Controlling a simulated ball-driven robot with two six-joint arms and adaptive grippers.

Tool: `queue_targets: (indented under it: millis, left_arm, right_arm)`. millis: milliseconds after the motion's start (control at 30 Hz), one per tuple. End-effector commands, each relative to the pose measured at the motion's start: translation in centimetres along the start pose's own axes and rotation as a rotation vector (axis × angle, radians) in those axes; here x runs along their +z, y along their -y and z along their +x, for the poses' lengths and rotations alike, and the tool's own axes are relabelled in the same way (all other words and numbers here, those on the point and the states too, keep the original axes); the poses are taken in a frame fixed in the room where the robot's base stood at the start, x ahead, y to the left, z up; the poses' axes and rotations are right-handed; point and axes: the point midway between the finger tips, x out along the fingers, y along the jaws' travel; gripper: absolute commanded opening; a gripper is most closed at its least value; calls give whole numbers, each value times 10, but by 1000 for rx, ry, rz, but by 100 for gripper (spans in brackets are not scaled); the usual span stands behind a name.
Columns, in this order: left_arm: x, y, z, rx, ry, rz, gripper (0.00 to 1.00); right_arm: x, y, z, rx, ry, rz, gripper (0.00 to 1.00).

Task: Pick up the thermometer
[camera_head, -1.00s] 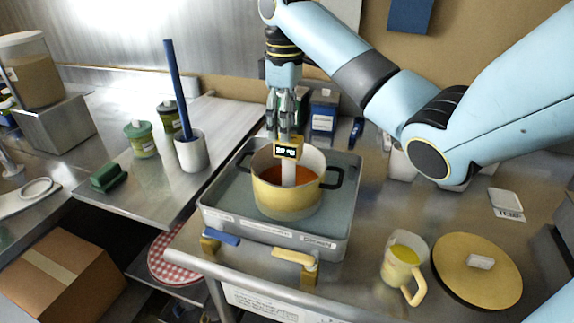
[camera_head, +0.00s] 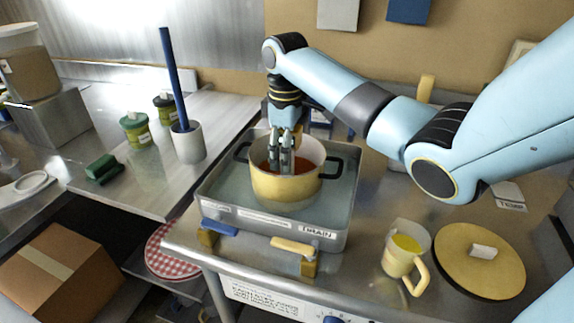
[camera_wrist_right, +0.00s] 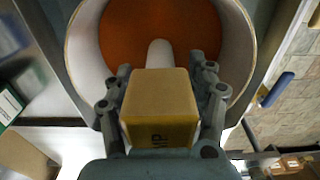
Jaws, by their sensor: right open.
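The thermometer (camera_wrist_right: 158,108) has a yellow, box-shaped head and a white probe, which reaches down into the orange liquid in the pot. In the wrist view its head sits between the two fingers of my right gripper (camera_wrist_right: 160,84), which are open on either side of it. In the head view my right gripper (camera_head: 284,166) points down into the yellow pot (camera_head: 284,190); there the thermometer is hidden by the gripper. I cannot tell whether the fingers touch the head. My left gripper is not in view.
The pot, with two dark handles, stands in a metal drain tray (camera_head: 320,234) of water. A jug (camera_head: 400,262) and a yellow lid (camera_head: 452,272) lie to the right. A white cup (camera_head: 189,146) with a tall blue handle stands left. The counter in front of the lid is bare.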

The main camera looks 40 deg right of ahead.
Motion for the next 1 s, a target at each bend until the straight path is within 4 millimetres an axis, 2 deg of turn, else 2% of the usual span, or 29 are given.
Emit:
queue_targets:
  millis: [133,567,867,1000]
  left_arm:
    - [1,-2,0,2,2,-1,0]
    - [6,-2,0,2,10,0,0]
    - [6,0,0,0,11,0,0]
    - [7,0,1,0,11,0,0]
  right_arm:
    - [0,0,0,0,0,0,56]
    - [0,0,0,0,0,0,0]
    - [0,0,-2,1,-1,0,0]
    - [-1,-1,-15,4,-3,-1,0]
